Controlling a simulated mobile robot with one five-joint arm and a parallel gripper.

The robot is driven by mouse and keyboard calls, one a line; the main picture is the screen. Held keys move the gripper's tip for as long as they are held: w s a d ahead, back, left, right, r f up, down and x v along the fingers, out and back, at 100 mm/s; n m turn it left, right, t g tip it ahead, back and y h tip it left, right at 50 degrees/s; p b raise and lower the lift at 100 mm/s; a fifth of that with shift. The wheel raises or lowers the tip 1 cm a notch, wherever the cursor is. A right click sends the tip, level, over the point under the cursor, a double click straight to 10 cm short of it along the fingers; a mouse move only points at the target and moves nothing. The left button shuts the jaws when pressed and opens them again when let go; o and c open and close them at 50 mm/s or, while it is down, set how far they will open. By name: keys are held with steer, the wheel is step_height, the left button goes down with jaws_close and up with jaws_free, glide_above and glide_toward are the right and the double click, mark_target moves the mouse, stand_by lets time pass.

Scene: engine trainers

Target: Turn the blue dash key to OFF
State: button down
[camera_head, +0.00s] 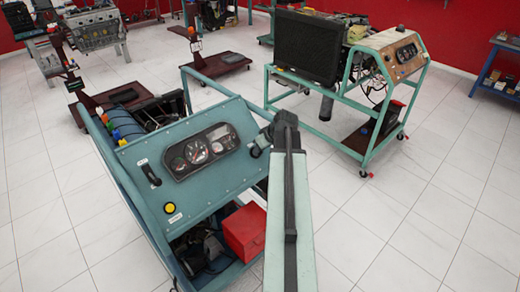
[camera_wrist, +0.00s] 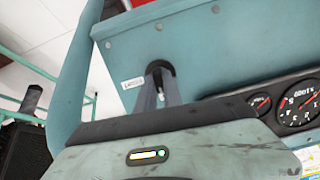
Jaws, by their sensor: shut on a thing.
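The blue dash panel (camera_head: 135,158) carries a gauge cluster (camera_head: 203,150) and stands left of my arm in the head view. My gripper (camera_head: 258,150) is at the panel's right end, in front of the key, which is hidden in that view. In the wrist view my gripper (camera_wrist: 160,82) has its two fingers closed at a dark round key switch (camera_wrist: 160,66) on the blue panel. Only a small pale bit of the key (camera_wrist: 160,97) shows between the fingers, so its turn position cannot be told. A small white label (camera_wrist: 132,83) is beside the switch.
A red box (camera_head: 245,232) sits under the blue panel's frame. A second engine stand with a black radiator (camera_head: 307,47) and wooden dash (camera_head: 398,52) stands behind to the right. A blue shelf (camera_head: 498,65) is at the far right. The white tiled floor is clear at front right.

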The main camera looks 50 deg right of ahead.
steer(key=shift+n, duration=0.5)
steer(key=c, duration=1.5)
jaws_free()
steer(key=shift+r, duration=0.1)
steer(key=shift+s+r+p, duration=0.25)
steer(key=shift+r+p, duration=0.1)
steer(key=shift+p, duration=0.15)
steer(key=p+v, duration=0.5)
steer(key=v, duration=0.1)
steer(key=shift+s+r+p, duration=0.25)
steer(key=shift+r+p, duration=0.05)
